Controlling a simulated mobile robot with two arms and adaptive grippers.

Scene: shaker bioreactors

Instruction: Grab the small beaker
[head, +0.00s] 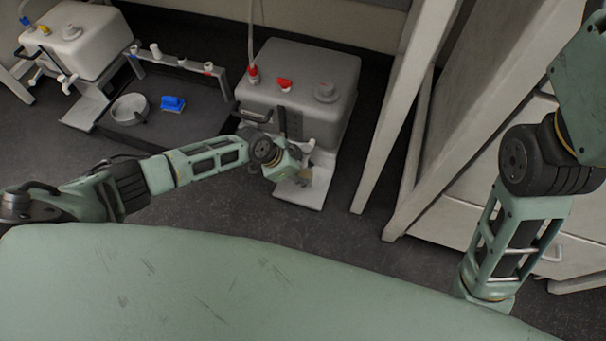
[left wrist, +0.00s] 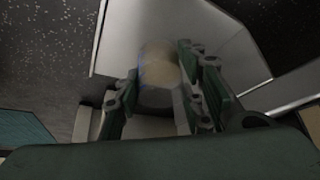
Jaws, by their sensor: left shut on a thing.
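The small beaker (left wrist: 159,66) is a clear, rounded vessel with a tan tint, seen in the left wrist view between the two fingers of my left gripper (left wrist: 156,98). The gripper is shut on it. In the head view my left gripper (head: 301,177) is at the front of a grey tank unit, over its pale base plate (head: 299,194). The beaker is small and mostly hidden there by the gripper. I cannot tell whether it touches the plate. My right arm shows at the right, but its gripper is out of view.
The grey tank (head: 330,79) with red fittings stands just behind my left gripper. A dark tray (head: 190,120) holds a round dish (head: 130,109) and a blue object (head: 173,104). A white tank (head: 78,39) stands far left. Slanted pale beams (head: 398,110) rise at right. Floor in front is clear.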

